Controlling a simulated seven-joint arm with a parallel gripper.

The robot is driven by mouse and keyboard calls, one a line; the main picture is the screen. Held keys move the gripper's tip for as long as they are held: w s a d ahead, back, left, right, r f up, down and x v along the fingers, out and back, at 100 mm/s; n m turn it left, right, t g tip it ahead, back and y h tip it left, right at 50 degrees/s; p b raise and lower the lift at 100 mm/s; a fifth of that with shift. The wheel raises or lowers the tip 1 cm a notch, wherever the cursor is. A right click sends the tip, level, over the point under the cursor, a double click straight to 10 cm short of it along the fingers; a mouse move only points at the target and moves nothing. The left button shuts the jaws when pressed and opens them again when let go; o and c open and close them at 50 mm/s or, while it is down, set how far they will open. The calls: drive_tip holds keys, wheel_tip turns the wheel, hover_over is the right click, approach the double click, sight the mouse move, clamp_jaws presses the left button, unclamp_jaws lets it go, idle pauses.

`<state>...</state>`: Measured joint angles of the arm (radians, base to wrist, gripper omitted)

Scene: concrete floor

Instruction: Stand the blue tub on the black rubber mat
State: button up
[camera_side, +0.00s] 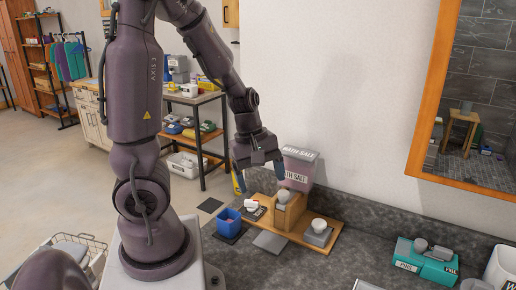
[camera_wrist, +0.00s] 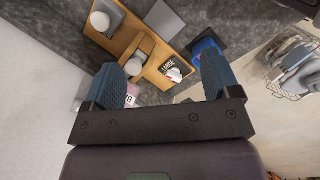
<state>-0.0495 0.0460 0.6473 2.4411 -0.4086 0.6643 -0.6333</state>
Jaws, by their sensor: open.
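The finger partly covers that area. My gripper (camera_side: 260,180) is open and empty, above the wooden board to the right of and higher than the tub. In the wrist view my gripper (camera_wrist: 162,66) has its blue fingers spread wide, with nothing held between them.
A wooden board (camera_side: 325,242) carries a wooden block, white-topped items and a small card. A bath salt bin (camera_side: 297,168) stands behind, by the wall. A grey square (camera_side: 270,242) lies in front, and another dark square (camera_side: 210,205) lies behind the tub. Teal boxes (camera_side: 425,262) are at right.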

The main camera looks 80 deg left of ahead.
drive_tip(key=s+d+r+m+t+y, duration=0.1)
drive_tip(key=s+d+r+m+t, duration=0.1)
drive_tip(key=d+r+m, duration=1.1)
drive_tip(key=shift+r+m+t+y, duration=0.3)
drive_tip(key=shift+r+m+t, duration=0.55)
drive_tip(key=shift+m, duration=2.15)
drive_tip(key=shift+s, duration=0.1)
